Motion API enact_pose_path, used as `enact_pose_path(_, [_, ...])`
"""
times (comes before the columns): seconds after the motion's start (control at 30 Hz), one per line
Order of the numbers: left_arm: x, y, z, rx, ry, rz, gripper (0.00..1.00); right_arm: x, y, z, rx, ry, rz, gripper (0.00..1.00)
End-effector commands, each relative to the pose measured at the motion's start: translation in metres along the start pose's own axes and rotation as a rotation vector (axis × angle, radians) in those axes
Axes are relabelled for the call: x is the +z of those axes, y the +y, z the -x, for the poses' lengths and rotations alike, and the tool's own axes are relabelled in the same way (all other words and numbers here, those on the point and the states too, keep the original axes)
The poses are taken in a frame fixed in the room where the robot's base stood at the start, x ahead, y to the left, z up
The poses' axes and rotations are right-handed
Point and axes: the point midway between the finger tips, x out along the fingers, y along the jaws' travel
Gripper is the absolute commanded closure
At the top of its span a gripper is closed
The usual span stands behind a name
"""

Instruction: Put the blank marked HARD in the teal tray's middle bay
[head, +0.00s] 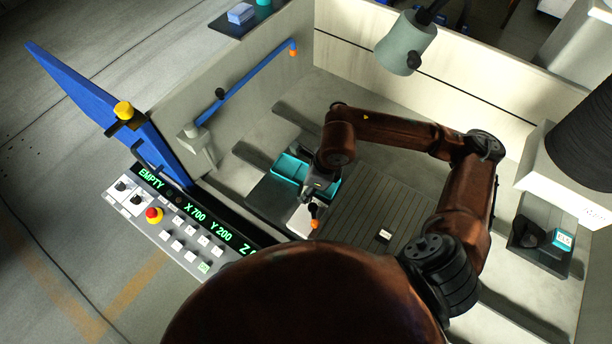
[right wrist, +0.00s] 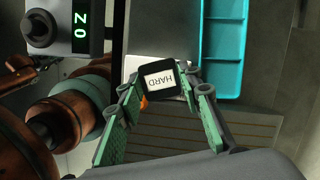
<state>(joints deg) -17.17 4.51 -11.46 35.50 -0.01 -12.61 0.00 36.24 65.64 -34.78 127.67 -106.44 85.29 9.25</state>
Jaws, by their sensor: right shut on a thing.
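The blank marked HARD (right wrist: 158,80) is a dark block with a white label, its lettering upside down in the right wrist view. My right gripper (right wrist: 160,88) is shut on it, a finger at either side. In the head view my right gripper (head: 312,196) is at the near side of the teal tray (head: 279,176), and the held blank is hard to make out. In the right wrist view the tray (right wrist: 203,48) lies beyond and right of the blank, with dividers between its bays. The arm hides part of the tray in the head view. My left gripper is not in view.
A dark block with a white label (head: 385,236) lies on the slatted table (head: 365,205). A pale metal plate (head: 300,217) and an orange-tipped part are close to the gripper. A control panel (head: 183,225) reading EMPTY stands at left; a lamp (head: 405,45) hangs above the back wall.

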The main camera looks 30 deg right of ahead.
Motion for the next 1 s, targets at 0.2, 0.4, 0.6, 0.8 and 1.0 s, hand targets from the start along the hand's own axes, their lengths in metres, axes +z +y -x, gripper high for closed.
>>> enact_pose_path(0.2, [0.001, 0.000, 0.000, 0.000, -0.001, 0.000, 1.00, 0.001, 0.005, 0.002, -0.056, -0.001, -0.200, 1.00])
enact_pose_path(0.4, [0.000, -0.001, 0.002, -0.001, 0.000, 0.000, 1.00, 0.002, -0.006, -0.003, -0.069, 0.002, -0.259, 1.00])
enact_pose_path(0.6, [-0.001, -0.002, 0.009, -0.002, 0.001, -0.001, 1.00, 0.005, -0.048, -0.023, -0.069, 0.003, -0.262, 1.00])
enact_pose_path(0.8, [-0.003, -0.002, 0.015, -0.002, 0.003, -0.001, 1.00, 0.008, -0.090, -0.050, -0.067, 0.004, -0.259, 1.00])
enact_pose_path(1.0, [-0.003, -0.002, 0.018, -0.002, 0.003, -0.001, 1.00, 0.005, -0.115, -0.084, -0.067, 0.003, -0.256, 1.00])
